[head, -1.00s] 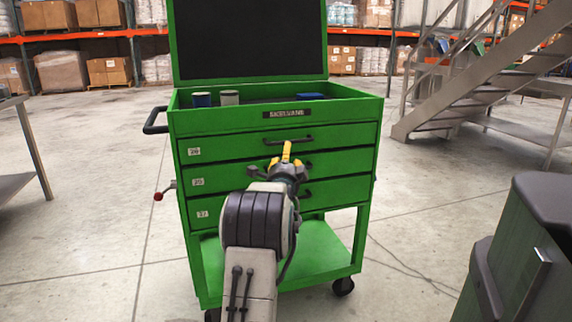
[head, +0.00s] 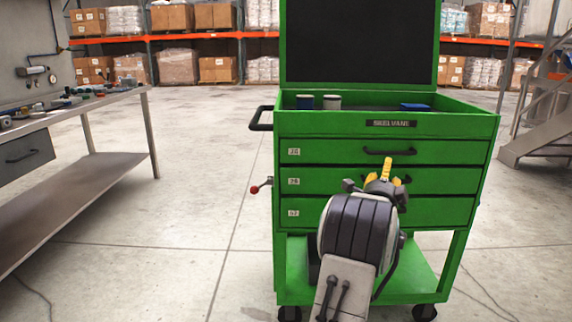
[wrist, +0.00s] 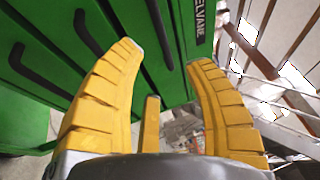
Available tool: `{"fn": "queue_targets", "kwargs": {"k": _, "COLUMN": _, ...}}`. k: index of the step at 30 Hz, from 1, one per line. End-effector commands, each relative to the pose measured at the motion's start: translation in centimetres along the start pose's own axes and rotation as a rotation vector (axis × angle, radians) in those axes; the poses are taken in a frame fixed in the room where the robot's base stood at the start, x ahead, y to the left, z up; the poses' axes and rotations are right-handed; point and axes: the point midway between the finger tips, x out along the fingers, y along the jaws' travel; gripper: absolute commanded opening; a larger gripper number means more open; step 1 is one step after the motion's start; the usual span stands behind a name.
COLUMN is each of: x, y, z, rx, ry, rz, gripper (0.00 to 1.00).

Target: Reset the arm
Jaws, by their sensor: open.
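My gripper (head: 386,174) has yellow fingers and is in front of the drawers of a green tool cart (head: 465,125). In the wrist view my gripper (wrist: 163,62) has its two fingers spread apart with nothing between them. The green cart front (wrist: 165,22) and its black handles lie beyond the fingers. In the head view the drawers look shut, and the top drawer's handle (head: 390,152) is just above the fingers. I cannot tell how far the fingers are from the drawer fronts.
A metal workbench (head: 115,166) with small items stands at the left. Two cans (head: 305,102) and a blue object (head: 415,107) are in the cart's top tray. A red-tipped lever (head: 256,189) juts from the cart's left side. Metal stairs (head: 535,140) are at the right. Floor between bench and cart is clear.

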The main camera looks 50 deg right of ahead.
Motion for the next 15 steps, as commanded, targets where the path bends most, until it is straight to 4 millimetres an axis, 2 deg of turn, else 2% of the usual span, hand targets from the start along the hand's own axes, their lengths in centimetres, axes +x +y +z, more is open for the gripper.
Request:
{"fn": "queue_targets", "kwargs": {"k": 10, "x": 0.0, "y": -0.3, "z": 0.5, "rx": -0.006, "ry": -0.007, "rz": 0.006, "gripper": 0.47}}
{"fn": "queue_targets", "kwargs": {"k": 13, "x": -0.3, "y": -1.4, "z": 2.5, "rx": -0.033, "ry": -0.035, "rz": 0.034, "gripper": 0.47}}
{"fn": "queue_targets", "kwargs": {"k": 15, "x": -0.8, "y": -2.6, "z": 4.9, "rx": -0.072, "ry": -0.072, "rz": 0.071, "gripper": 0.47}}
